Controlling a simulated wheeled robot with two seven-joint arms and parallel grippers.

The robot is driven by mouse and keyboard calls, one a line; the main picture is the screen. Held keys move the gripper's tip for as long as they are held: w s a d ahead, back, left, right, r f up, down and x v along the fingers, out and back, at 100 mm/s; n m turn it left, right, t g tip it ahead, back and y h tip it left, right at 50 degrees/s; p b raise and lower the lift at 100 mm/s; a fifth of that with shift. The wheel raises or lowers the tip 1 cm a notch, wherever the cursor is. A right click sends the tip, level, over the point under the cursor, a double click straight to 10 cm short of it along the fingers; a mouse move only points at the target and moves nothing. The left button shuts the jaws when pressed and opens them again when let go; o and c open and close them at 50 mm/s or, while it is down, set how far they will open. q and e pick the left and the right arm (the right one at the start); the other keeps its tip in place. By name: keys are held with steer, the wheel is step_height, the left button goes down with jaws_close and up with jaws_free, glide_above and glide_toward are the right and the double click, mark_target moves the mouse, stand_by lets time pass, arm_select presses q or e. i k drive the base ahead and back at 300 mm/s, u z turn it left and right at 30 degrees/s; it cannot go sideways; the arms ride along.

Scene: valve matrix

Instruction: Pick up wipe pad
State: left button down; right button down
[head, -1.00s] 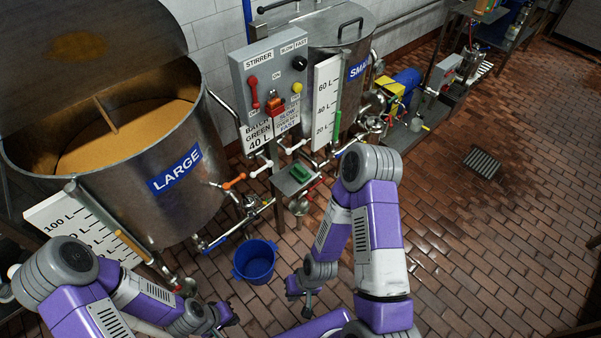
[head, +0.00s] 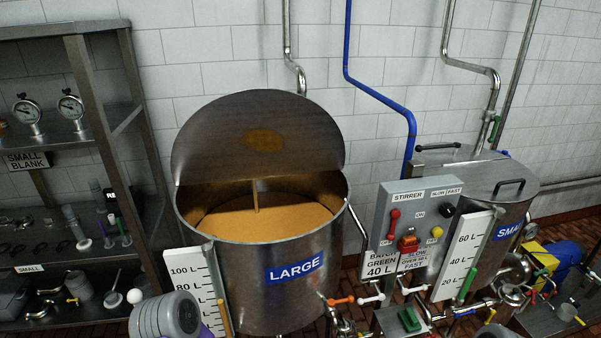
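A green pad (head: 409,320), which looks like the wipe pad, lies on a small metal shelf (head: 388,322) below the control panel, near the bottom edge of the head view. Neither gripper is in view. Only a grey and purple joint of my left arm shows at the bottom left, and a small bit of my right arm shows at the bottom edge. Where the grippers are relative to the pad cannot be seen.
The LARGE tank (head: 285,285) with its lid raised stands left of the shelf. The SMALL tank (head: 490,195) stands to the right, behind a level scale (head: 465,255). Pipes and valve handles surround the pad. A stirrer panel (head: 412,215) is above. Racks (head: 75,150) stand at left.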

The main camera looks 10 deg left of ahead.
mark_target(408, 317)
steer(key=z, duration=2.15)
steer(key=i, duration=1.55)
steer(key=u, duration=3.2)
steer(key=i, duration=0.5)
steer(key=u, duration=0.05)
